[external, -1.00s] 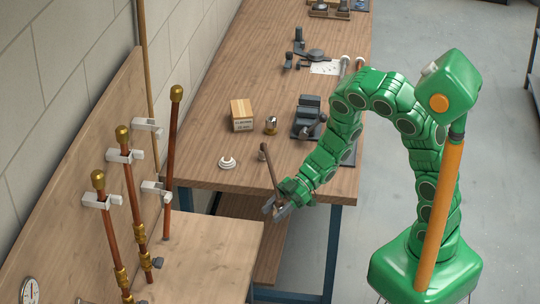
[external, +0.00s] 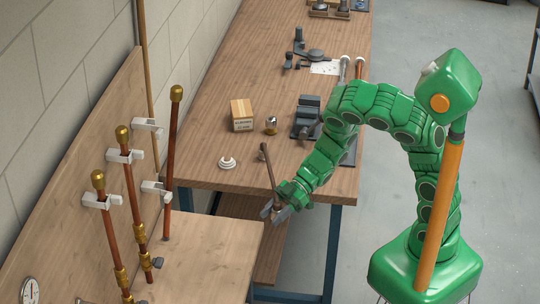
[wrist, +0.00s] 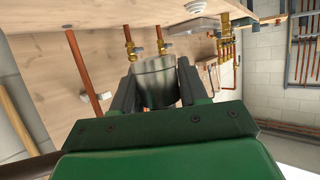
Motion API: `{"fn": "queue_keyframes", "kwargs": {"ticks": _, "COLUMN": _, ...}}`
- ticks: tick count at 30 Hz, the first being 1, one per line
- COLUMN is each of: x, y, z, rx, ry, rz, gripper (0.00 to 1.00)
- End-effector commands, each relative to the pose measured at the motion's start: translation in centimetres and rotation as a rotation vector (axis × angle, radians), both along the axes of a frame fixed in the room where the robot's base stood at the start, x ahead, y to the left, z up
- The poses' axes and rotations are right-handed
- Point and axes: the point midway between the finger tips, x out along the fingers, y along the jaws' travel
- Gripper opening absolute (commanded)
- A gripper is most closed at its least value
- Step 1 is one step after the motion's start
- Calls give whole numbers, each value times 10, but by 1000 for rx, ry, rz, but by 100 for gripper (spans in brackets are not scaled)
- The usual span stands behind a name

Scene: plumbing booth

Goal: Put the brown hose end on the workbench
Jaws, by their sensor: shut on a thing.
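A brown piece (wrist: 28,167) shows at the lower left there. I cannot tell whether the held piece touches the bench.
Copper pipes (external: 172,150) with brass caps stand at the left, by a lower wooden surface (external: 205,260). On the workbench are a white fitting (external: 227,163), a small box (external: 242,118), a brass piece (external: 271,125) and a dark vise (external: 308,112).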

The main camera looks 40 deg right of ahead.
Motion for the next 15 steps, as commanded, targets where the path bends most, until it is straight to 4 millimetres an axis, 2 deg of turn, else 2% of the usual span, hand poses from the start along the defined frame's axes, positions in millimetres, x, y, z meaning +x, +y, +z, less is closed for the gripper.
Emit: {"fn": "queue_keyframes", "kwargs": {"ticks": 15, "x": 9, "y": 12, "z": -6, "rx": 6, "ry": -2, "rz": 10, "gripper": 12}}
